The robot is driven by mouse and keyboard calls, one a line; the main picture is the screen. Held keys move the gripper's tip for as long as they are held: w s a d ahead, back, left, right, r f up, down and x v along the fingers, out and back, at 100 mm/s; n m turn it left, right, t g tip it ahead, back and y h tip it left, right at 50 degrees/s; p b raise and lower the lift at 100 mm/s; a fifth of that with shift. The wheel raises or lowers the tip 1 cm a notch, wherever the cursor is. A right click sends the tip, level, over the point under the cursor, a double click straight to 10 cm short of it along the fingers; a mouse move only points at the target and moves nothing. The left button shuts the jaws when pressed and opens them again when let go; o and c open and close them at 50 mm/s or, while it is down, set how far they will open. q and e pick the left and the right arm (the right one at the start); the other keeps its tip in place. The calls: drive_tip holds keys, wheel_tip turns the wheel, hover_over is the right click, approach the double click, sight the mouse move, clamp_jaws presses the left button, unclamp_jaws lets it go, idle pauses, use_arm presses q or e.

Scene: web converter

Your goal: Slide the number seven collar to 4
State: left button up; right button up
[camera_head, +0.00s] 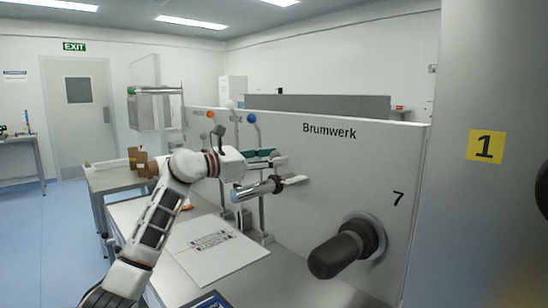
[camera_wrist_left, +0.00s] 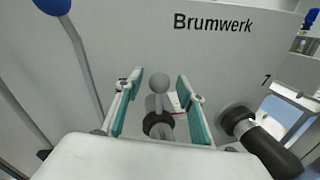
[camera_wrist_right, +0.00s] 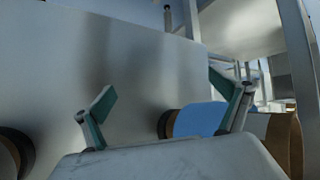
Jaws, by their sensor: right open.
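A black numeral 7 (camera_head: 398,198) is on the white Brumwerk panel (camera_head: 345,165). Below it, a thick dark cylinder (camera_head: 340,252) sticks out from a round grey mount; a similar dark cylinder shows at the right in the left wrist view (camera_wrist_left: 257,143). I cannot tell which part is the number seven collar, and no 4 is readable. My left gripper (camera_head: 292,170) is open beside the panel. In the left wrist view, a grey ball knob (camera_wrist_left: 158,79) and a dark ring (camera_wrist_left: 158,123) appear between its fingers, without visible grip. My right gripper (camera_wrist_right: 165,96) is open and empty.
Levers with orange (camera_head: 211,114) and blue (camera_head: 251,118) balls stand at the panel. A printed sheet (camera_head: 208,243) lies on the white worktop. A yellow 1 label (camera_head: 486,146) is on the near grey cabinet at right.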

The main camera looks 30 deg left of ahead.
use_arm(q)
drive_tip(key=v, duration=1.2)
idle(0.6)
